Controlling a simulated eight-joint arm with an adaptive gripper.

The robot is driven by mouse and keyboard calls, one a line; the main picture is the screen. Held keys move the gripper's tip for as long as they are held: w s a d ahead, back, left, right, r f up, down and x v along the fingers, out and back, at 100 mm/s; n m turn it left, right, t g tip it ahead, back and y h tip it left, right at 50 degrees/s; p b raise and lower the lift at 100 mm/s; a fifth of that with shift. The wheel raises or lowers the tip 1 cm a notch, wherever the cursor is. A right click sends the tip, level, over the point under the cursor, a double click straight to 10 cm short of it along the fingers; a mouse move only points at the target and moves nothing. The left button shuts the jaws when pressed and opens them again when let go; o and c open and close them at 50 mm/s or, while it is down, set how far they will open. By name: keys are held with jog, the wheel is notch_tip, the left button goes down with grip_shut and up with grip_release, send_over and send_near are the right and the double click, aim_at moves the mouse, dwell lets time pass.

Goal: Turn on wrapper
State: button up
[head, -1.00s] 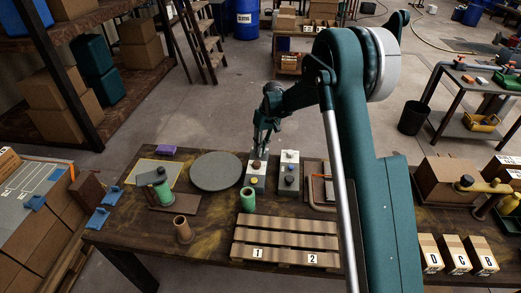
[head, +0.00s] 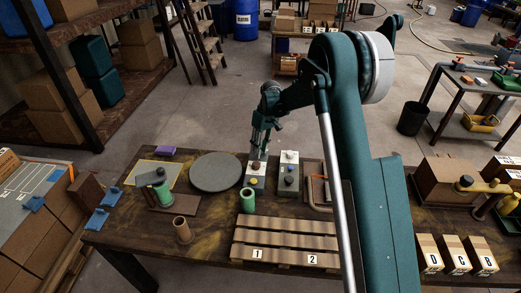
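A round grey turntable disc (head: 216,172) lies on the dark work table; it looks like part of the wrapper. To its right stand two small control boxes. The left box (head: 248,182) has a dark reddish knob or button (head: 256,165) towards its back and a yellow one (head: 253,181) in front. The right box (head: 289,182) has dark knobs or buttons on a pale top. My gripper (head: 256,155) points down at the reddish button of the left box, touching it or just above; I cannot tell which. Its fingers are too small to read as open or shut.
A green cylinder (head: 248,200) stands just in front of the left box, and a wooden pallet (head: 285,243) lies in front. My arm covers the table's right middle.

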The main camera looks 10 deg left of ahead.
jog(key=shift+d+r, duration=0.15)
jog(key=shift+r, duration=0.05)
notch_tip(320, 180, up, 12)
jog(key=w+d, duration=0.1)
jog(key=shift+w+d+f, duration=0.25)
jog(key=shift+w, duration=0.15)
dwell(0.4)
